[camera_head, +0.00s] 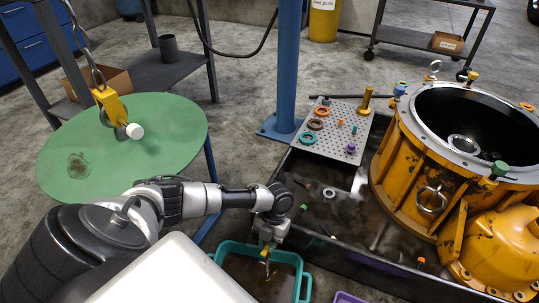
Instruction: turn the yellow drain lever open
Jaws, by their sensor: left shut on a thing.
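My left gripper (269,240) reaches down at the near left corner of the dark drip tray (340,205), above a teal tub (222,248). It is shut on a small yellow piece (264,250), which looks like the drain lever. The jaws hide most of it, so I cannot tell how far it is turned. A thin metallic piece hangs below it over the tub. Brown liquid shows in the tub. My right gripper is not in view.
A yellow transmission housing (408,160) stands in the tray at right. A perforated board (345,125) holds rings and small parts. A blue post (288,70) stands behind. A yellow hook block (110,105) hangs over a round green table (170,150) at left.

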